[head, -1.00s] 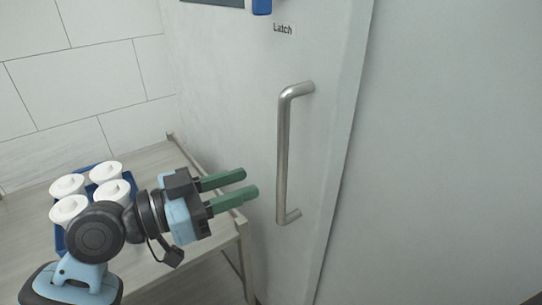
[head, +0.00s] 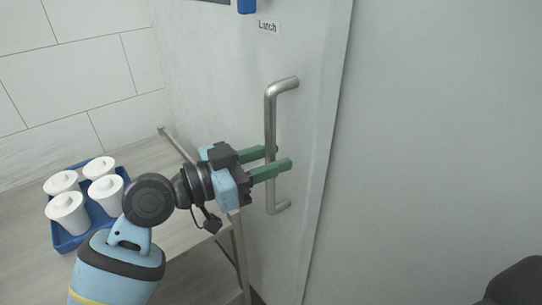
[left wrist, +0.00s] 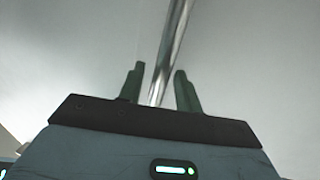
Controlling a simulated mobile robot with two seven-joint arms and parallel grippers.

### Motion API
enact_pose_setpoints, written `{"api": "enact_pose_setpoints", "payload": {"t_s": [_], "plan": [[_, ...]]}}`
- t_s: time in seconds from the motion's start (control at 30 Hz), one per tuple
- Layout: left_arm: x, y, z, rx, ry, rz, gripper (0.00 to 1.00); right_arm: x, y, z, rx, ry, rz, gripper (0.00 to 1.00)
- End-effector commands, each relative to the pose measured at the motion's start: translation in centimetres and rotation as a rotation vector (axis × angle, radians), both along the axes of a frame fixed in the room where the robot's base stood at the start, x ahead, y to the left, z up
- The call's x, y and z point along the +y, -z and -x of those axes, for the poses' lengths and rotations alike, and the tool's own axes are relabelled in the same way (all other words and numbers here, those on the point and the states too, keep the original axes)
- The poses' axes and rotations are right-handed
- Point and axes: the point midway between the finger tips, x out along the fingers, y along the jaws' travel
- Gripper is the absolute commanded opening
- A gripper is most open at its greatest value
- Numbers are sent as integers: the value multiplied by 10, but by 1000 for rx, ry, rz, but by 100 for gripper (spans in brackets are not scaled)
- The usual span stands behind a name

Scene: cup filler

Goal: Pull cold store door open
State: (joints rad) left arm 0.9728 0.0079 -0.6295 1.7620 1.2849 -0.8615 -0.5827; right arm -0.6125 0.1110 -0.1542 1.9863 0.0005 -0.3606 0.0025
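The cold store door (head: 215,75) is a pale grey panel that looks closed. Its metal bar handle (head: 270,115) stands upright near the door's right edge. My left gripper (head: 284,157) is open at the handle's lower half, with one green finger on each side of the bar in the head view. In the left wrist view the handle (left wrist: 172,50) runs between the two open fingers (left wrist: 160,85). I cannot tell whether either finger touches it. A blue latch piece (head: 246,5) shows at the top edge, above a "Latch" label (head: 268,27). My right gripper is not in view.
A wooden table (head: 185,240) stands left of the door. On it is a blue tray (head: 66,241) with several white lidded cups (head: 67,212). A plain grey wall surface (head: 440,130) fills the right side.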

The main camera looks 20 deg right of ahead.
Motion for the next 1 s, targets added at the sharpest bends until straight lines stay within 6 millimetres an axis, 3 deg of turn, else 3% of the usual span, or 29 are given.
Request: {"api": "enact_pose_setpoints", "payload": {"t_s": [0.3, 0.57, 1.0], "plan": [[-3, 1, 0, 0, 0, -1, 34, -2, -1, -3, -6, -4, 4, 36], [-3, 1, 0, 0, 0, -1, 0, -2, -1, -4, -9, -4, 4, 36], [-4, 1, -1, 0, 0, 0, 0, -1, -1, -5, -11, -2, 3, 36]]}}
